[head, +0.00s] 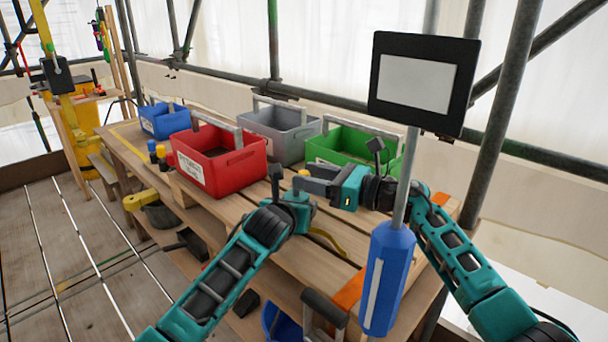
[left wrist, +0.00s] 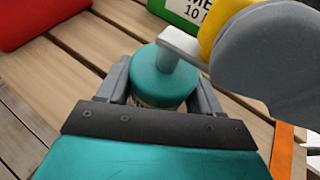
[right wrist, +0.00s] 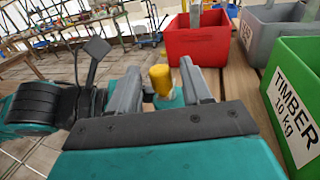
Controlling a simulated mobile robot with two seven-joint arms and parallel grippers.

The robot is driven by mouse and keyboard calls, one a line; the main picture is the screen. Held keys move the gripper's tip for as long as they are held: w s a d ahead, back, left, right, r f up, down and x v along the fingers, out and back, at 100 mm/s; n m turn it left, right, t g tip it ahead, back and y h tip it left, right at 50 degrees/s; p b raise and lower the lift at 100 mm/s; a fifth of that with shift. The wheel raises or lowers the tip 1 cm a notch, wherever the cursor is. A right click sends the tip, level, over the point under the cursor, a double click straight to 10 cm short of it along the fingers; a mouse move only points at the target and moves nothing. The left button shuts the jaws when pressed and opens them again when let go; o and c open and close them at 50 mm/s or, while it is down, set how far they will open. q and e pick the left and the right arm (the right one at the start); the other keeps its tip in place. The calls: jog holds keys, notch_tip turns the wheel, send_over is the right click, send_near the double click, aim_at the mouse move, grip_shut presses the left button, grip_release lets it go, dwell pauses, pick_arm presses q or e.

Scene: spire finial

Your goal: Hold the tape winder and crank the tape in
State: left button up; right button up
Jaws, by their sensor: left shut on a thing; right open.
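The tape winder (left wrist: 160,84) is a teal round body standing between the fingers of my left gripper (head: 291,192), which is shut on it above the bench. A grey crank arm (left wrist: 182,46) sticks out from its top and ends in a yellow knob (right wrist: 160,79). My right gripper (head: 316,180) is open, with its fingers either side of the knob in the right wrist view. In the left wrist view one grey right finger (left wrist: 268,55) covers part of the knob. I cannot tell whether the fingers touch it. A yellow strip (head: 328,238) curves on the bench.
Red (head: 232,170), grey (head: 285,145), green (head: 325,150) and blue (head: 165,121) crates stand along the back of the wooden bench (head: 290,260). A pole with a dark-framed panel (head: 415,82) and a blue part (head: 388,280) stands before my right arm.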

jog(key=shift+x, duration=0.95)
grip_shut()
jog(key=shift+f+m+t, duration=0.1)
jog(key=shift+m+t, duration=0.2)
jog(key=shift+t, duration=0.1)
jog(key=shift+h, duration=0.4)
jog(key=shift+m+t, duration=0.5)
jog(key=shift+t, duration=0.2)
jog(key=shift+s+a, duration=0.1)
